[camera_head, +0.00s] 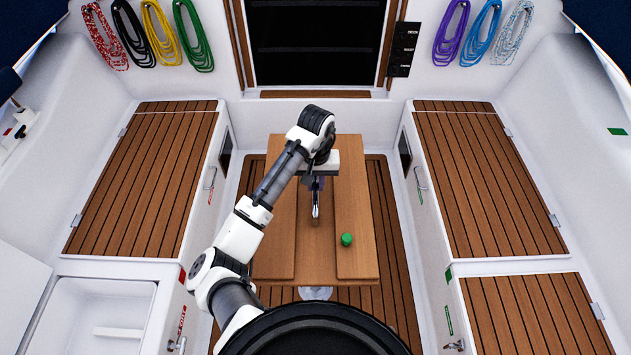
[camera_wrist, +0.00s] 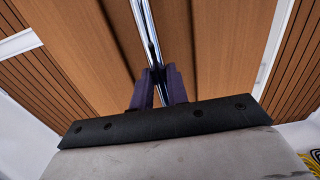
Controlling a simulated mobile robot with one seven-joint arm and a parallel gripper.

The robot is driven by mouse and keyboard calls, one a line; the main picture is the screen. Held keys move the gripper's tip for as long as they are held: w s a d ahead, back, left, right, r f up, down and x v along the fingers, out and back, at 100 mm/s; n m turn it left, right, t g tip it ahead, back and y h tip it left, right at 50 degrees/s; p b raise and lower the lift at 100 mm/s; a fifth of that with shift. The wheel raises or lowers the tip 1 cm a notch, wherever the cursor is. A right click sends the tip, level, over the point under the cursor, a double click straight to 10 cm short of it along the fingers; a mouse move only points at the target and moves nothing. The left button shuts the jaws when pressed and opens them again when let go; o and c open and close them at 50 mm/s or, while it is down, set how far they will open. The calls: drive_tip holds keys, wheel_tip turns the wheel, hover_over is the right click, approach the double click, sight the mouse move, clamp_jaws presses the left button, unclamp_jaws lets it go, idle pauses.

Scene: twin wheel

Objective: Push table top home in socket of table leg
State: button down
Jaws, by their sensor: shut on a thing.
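The table top (camera_head: 356,190) is a brown wooden panel with two raised side leaves and a middle strip, lying in the centre of the cockpit. A chrome rail (camera_head: 316,213) runs along its middle; it also shows in the wrist view (camera_wrist: 145,28). My gripper (camera_head: 317,187) is above the middle of the table top, with dark purple fingers (camera_wrist: 158,74) shut on the chrome rail. A pale, shiny part of the table leg (camera_head: 315,293) shows below the near edge of the table top. The socket and the rest of the leg are hidden under it.
A small green object (camera_head: 346,239) sits on the right leaf. Slatted benches (camera_head: 150,175) and (camera_head: 485,175) flank the table, with slatted floor (camera_head: 388,250) between. A white basin (camera_head: 95,318) is at lower left. Coiled ropes (camera_head: 193,38) hang at the back.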

drive_tip(key=shift+w+r, duration=0.15)
drive_tip(key=shift+w, duration=0.1)
drive_tip(key=shift+s, duration=0.1)
drive_tip(key=shift+f+b, duration=2.45)
drive_tip(key=shift+f, duration=2.5)
drive_tip(key=shift+p, duration=1.3)
